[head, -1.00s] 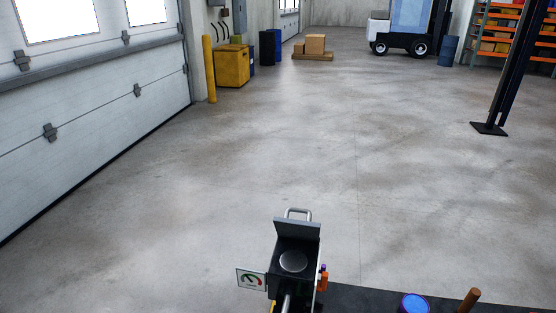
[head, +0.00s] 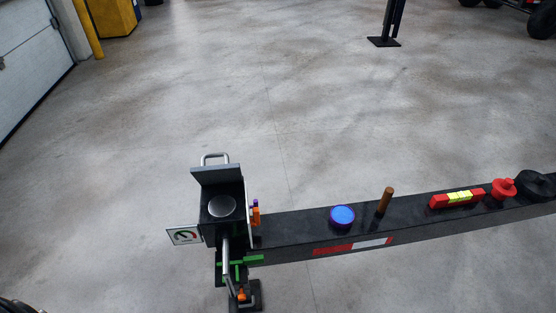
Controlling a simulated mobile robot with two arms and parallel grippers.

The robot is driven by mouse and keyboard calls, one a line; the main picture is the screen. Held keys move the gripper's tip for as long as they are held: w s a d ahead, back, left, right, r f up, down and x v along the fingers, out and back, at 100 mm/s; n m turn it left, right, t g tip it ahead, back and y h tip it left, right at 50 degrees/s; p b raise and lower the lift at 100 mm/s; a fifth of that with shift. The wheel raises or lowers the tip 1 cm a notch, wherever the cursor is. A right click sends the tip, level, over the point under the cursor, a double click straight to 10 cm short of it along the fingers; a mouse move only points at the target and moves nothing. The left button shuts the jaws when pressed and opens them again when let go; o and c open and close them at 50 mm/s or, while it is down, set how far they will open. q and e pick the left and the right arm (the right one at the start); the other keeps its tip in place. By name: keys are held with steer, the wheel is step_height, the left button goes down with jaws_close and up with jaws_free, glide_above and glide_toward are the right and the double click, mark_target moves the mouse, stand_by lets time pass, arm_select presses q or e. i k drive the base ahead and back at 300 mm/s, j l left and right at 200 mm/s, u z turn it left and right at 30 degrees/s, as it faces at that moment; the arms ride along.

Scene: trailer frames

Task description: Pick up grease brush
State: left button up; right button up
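A brown wooden handle (head: 385,200), likely the grease brush, stands tilted slightly right on the dark beam (head: 290,228) in the head view. I see no bristles; its lower end meets the beam top. A round tin with a blue top and purple side (head: 342,217) sits just left of it. Neither of my grippers shows clearly; only a dark piece appears at the bottom left corner, and I cannot tell what it is.
On the beam to the right are a red and yellow bar (head: 457,199), a red knobbed part (head: 503,188) and a black object (head: 535,184).

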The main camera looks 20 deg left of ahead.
mark_target(388, 193)
steer(key=i+j+z, duration=0.1)
steer(key=j+z, duration=0.25)
steer(key=j, duration=0.3)
steer(key=j+z, duration=0.4)
steer(key=j, duration=0.25)
steer(key=j+z, duration=0.35)
steer(key=j, duration=0.3)
steer(key=k+j, duration=0.1)
steer(key=j, duration=0.65)
steer(key=k+j, duration=0.15)
steer(key=j, duration=0.2)
steer(key=j+z, duration=0.1)
steer(key=j, duration=0.3)
steer(key=k, duration=0.05)
